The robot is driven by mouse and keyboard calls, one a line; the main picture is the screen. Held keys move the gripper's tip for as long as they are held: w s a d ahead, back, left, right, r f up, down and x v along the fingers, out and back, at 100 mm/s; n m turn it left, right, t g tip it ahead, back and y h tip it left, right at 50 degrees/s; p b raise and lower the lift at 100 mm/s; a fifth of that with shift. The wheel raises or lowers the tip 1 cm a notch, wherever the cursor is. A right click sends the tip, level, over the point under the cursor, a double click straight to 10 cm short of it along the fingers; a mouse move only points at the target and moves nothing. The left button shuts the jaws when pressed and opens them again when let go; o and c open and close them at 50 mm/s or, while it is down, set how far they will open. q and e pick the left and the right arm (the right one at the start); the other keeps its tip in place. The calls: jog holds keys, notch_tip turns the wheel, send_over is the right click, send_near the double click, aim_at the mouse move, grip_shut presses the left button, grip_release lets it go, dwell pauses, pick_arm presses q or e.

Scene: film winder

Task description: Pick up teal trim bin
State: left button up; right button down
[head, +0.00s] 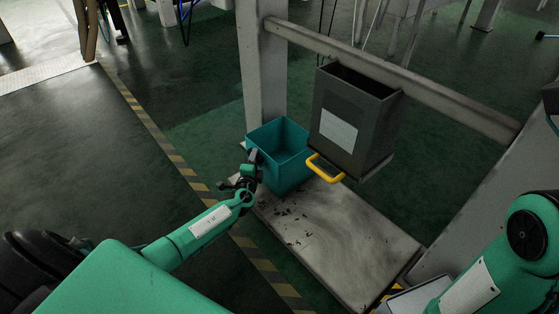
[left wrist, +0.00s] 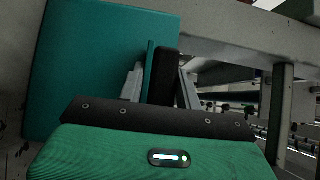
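The teal trim bin (head: 293,172) is an open-topped box. It stands upright at the back left end of a worn metal platform (head: 345,235), beside a grey post. My left gripper (head: 254,163) is at the bin's near left side, at the rim. In the left wrist view the bin (left wrist: 95,60) fills the upper left, and the gripper's fingers (left wrist: 152,80) sit close on either side of a thin teal wall edge, appearing shut on it. The tip of one finger is hidden by the bin. My right arm shows at lower right; its gripper is out of view.
A dark grey bin (head: 372,115) with a white label and a yellow handle (head: 325,168) hangs or stands just right of the teal bin. A grey post (head: 262,70) and a slanting rail (head: 430,85) stand behind. Open floor lies left, past a striped line (head: 165,140).

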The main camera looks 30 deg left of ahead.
pick_arm(q)
grip_shut()
jog(key=shift+r, duration=0.15)
